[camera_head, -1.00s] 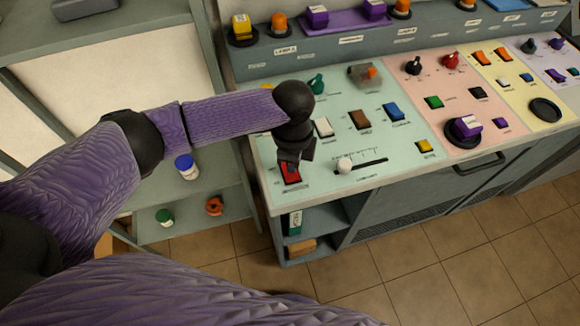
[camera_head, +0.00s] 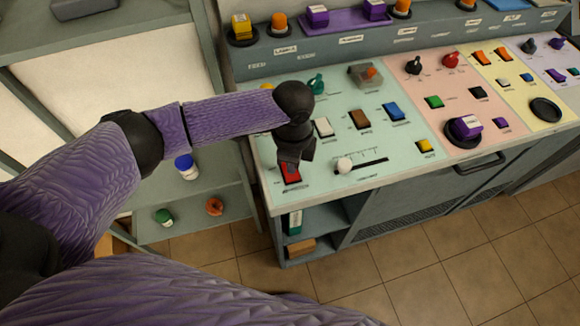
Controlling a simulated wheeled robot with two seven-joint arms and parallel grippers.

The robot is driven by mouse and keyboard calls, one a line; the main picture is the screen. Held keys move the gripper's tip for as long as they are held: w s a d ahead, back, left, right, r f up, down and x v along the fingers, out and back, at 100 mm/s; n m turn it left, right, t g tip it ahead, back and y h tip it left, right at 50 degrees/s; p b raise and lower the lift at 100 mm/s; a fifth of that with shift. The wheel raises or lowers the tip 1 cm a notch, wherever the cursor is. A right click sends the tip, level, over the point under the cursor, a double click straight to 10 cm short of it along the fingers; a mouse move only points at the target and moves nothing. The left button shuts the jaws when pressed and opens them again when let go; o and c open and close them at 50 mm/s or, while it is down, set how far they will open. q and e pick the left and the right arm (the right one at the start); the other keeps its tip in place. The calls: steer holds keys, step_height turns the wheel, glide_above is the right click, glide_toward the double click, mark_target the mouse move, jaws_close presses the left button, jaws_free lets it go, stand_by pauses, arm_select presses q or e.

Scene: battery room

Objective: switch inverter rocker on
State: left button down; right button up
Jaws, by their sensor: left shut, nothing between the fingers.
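My left gripper (camera_head: 296,158) is shut and empty, pointing down over the near left part of the pale green panel (camera_head: 255,145). A red rocker (camera_head: 291,174) sits right below its fingertips and is partly covered by them; I cannot tell whether they touch. A white rocker (camera_head: 323,127), a brown rocker (camera_head: 359,119) and a blue rocker (camera_head: 393,111) stand in a row farther back. The labels are too small to read, so I cannot tell which rocker is the inverter's. My right gripper is not in view.
A slider with a white knob (camera_head: 344,164) lies just right of the gripper. A teal knob (camera_head: 316,84) and a covered orange switch (camera_head: 366,74) are behind. A pink panel with a large purple-topped knob (camera_head: 465,127) is to the right. Shelves with small jars (camera_head: 187,167) stand at the left.

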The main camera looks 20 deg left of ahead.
arm_select(q)
steer(key=shift+f+b, duration=0.6)
steer(key=shift+f, duration=0.55)
stand_by(0.4)
step_height(320, 180, up, 7)
steer(key=p, duration=0.8)
steer(key=shift+r, duration=0.15)
